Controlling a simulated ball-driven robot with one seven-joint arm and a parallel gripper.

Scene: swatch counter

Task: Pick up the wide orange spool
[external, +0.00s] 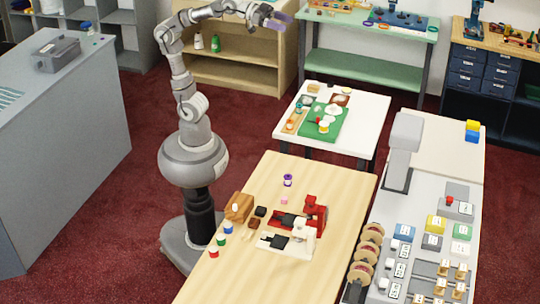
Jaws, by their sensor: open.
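My gripper (283,20) is raised at the top of the external view, open and empty, with pale purple fingers. It is high and well apart from the small white table (372,112), which appears lower in the picture. The pieces are too small to tell which is the wide orange spool.
A light wooden table (250,190) stands in front, with red and white machines, a purple spool (288,180) and several coloured spools at its left edge. A grey counter (80,110) is at left. A wooden shelf (240,60) stands behind my arm. Red carpet is open between them.

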